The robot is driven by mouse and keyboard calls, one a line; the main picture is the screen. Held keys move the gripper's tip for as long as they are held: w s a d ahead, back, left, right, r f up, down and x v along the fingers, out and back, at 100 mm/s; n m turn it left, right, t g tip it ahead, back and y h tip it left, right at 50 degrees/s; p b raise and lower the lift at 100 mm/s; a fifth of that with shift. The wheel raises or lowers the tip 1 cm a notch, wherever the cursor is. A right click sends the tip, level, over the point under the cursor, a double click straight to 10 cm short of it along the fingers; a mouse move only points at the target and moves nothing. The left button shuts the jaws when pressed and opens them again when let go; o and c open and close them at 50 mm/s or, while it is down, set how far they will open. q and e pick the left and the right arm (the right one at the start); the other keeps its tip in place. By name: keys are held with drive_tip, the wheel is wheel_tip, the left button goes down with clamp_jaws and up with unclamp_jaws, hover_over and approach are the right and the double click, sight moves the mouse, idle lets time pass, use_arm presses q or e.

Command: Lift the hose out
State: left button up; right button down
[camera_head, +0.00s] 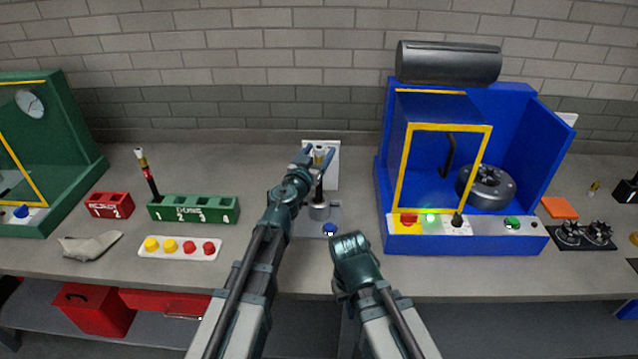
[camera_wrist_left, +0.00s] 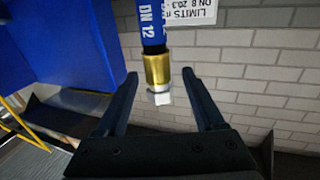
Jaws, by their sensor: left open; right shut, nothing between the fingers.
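A hose with a brass fitting (camera_head: 320,157) stands upright in a grey holder (camera_head: 319,210) at the middle of the bench. In the left wrist view the blue hose (camera_wrist_left: 151,28) is marked DN 12 and ends in a brass collar (camera_wrist_left: 157,69) and a silver tip. My left gripper (camera_head: 320,151) is open around the fitting end. Its fingers (camera_wrist_left: 164,99) show a gap on both sides of it. My right gripper (camera_head: 350,243) is shut and empty, low in front of the holder. My left arm partly hides the holder.
A blue machine (camera_head: 386,185) with a yellow-framed door stands close on the right. A green rack (camera_head: 160,214) with another upright hose (camera_head: 147,172) is on the left, behind a button strip (camera_head: 147,254). A blue button (camera_head: 330,229) sits before the holder.

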use_arm(q)
drive_tip(key=x, duration=0.3)
drive_tip(key=shift+d, duration=0.1)
clamp_jaws()
idle(1.3)
